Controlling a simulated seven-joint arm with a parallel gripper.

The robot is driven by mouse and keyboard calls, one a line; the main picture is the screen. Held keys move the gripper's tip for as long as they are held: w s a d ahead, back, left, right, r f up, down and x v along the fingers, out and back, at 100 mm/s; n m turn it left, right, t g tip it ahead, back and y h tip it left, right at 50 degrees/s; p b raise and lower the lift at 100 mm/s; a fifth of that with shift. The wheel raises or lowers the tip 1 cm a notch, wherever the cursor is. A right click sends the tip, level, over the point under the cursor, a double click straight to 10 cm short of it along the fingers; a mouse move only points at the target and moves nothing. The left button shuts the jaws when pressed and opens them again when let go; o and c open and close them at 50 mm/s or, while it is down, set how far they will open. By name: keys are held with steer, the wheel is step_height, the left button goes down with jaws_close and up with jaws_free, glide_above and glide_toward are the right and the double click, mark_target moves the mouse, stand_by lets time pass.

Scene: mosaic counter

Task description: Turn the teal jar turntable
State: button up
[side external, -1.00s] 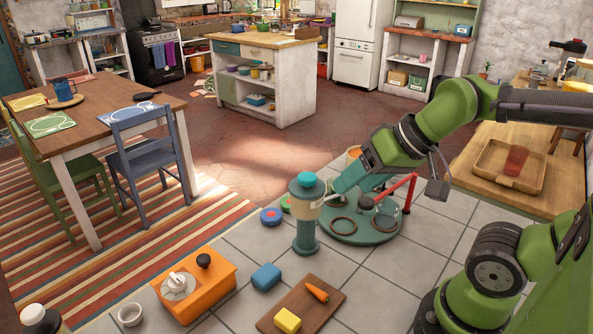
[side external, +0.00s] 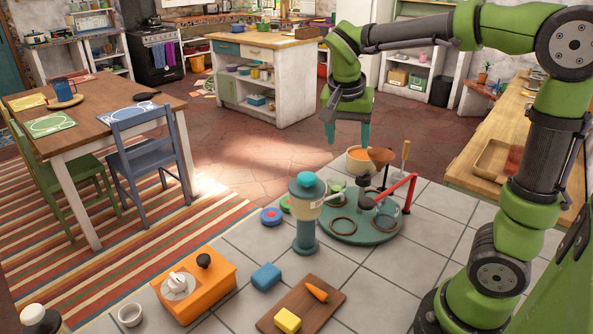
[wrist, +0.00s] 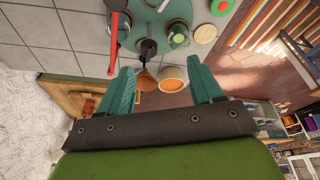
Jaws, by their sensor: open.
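The round teal turntable (side external: 357,238) sits on the grey tiled counter, with empty dark rings on its top. A clear jar (side external: 386,213) stands under the handle, and a greenish jar (side external: 337,187) stands at the back left. My gripper (side external: 348,138) is open and empty, raised behind and above the turntable, apart from it. In the wrist view, the turntable (wrist: 150,10) is at the top, beyond my open fingers (wrist: 161,76), with the red handle (wrist: 115,25) to its left.
A teal-lidded dispenser (side external: 306,213) stands close at the turntable's left. A blue block (side external: 266,276), a cutting board (side external: 325,308) and an orange machine (side external: 205,290) are in front.

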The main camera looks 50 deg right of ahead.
step_height(320, 180, up, 2)
steer(key=d+m+h, duration=0.1)
steer(key=d+m, duration=0.1)
steer(key=m, duration=0.2)
glide_toward(364, 173)
steer(key=shift+g, duration=0.4)
steer(key=x, duration=0.9)
steer(key=shift+w+d+f, duration=0.1)
steer(key=shift+w, duration=0.3)
jaws_close()
